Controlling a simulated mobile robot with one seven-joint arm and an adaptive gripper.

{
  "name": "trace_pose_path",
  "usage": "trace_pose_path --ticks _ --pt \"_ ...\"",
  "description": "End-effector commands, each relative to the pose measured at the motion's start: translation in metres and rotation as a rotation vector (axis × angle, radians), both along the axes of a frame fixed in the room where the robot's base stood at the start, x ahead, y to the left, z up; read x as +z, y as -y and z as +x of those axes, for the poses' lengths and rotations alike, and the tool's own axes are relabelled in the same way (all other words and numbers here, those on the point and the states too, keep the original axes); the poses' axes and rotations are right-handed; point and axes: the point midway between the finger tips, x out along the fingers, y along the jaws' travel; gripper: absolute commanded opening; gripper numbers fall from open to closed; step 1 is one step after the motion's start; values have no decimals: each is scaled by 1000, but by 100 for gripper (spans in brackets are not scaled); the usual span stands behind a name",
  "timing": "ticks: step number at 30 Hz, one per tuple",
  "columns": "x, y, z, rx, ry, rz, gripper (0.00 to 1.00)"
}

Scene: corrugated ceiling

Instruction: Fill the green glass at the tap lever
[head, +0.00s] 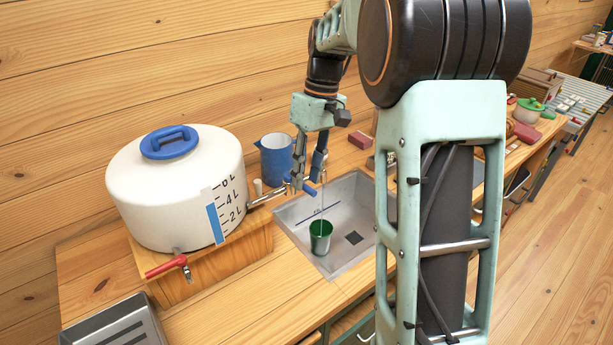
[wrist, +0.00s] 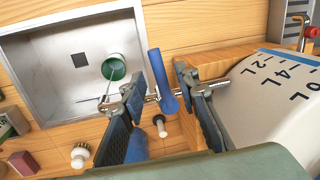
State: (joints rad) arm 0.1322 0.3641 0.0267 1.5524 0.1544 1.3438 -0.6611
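The green glass (head: 320,236) stands upright in the steel sink, below the spout; it also shows in the wrist view (wrist: 115,68). A thin pale stream (head: 323,207) runs from the spout down into the glass. How full the glass is cannot be told. The blue tap lever (head: 309,189) sits on the metal pipe from the white tank (head: 165,190). My gripper (head: 306,177) is over the tap with its fingers apart. In the wrist view, the lever (wrist: 163,72) lies between the open fingers (wrist: 159,76), with gaps showing on both sides.
A blue jug (head: 276,158) stands behind the tap. A second tap with a red lever (head: 165,268) is at the tank's front. The sink (head: 345,205) has bare floor around the glass. A metal tray (head: 115,325) is at the front left.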

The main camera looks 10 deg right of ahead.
Motion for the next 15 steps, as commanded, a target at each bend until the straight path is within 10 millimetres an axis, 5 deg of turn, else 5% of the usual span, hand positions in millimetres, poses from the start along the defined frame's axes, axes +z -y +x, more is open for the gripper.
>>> trace_pose_path --ticks 15 --pt "95 17 10 -1 4 0 29"
